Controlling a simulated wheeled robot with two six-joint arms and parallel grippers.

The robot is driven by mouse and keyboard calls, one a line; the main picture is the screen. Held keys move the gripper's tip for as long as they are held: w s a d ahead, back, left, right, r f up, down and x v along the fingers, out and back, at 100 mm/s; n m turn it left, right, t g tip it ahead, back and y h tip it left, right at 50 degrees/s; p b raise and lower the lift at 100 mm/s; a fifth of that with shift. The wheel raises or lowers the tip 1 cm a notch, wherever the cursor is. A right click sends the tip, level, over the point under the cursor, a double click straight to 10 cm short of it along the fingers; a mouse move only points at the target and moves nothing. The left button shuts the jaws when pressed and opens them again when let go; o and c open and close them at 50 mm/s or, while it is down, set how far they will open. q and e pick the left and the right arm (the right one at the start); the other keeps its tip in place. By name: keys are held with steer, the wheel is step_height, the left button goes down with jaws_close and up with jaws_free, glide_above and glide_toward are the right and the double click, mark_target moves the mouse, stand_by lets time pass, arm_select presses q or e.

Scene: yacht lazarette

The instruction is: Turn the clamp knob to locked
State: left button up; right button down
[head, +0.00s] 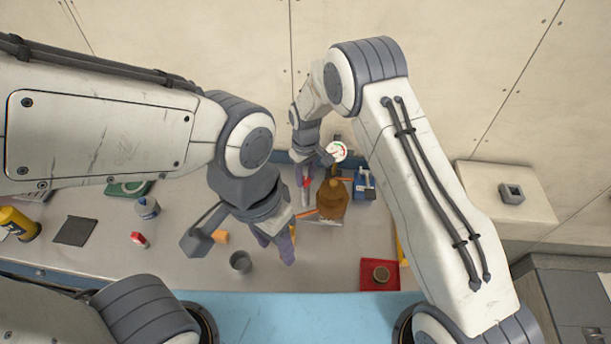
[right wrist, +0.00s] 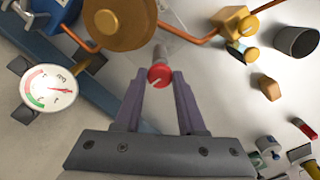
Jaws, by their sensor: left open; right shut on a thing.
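The clamp knob is a small red round knob (right wrist: 160,76) with a pale line on its face, at the end of a grey stem in the right wrist view. My right gripper (right wrist: 159,82) has its two purple fingers on either side of it and is shut on it. In the head view, red shows (head: 306,183) below my right gripper (head: 305,172); its details are too small to tell. No lock marking is readable. My left gripper (head: 277,245) is open and empty over the bench, left of and nearer than the knob.
Beside the knob are a round amber-brown body (head: 333,201), a white dial gauge (head: 336,151), a blue part (head: 365,186) and copper pipe (right wrist: 180,34). A grey cup (head: 241,262) stands near my left gripper. A red tray (head: 368,274) lies at the front right.

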steer(key=m+b, duration=0.2)
steer(key=shift+f+m, duration=0.15)
steer(key=shift+m, duration=0.25)
steer(key=m+b, duration=0.2)
steer(key=m, duration=0.2)
steer(key=shift+b, duration=0.3)
steer(key=m+b, duration=0.1)
steer(key=m, duration=0.4)
steer(key=shift+b, duration=0.35)
steer(key=m+b, duration=0.1)
steer(key=m, duration=0.4)
steer(key=shift+r, duration=0.2)
steer(key=c, duration=0.5)
jaws_free()
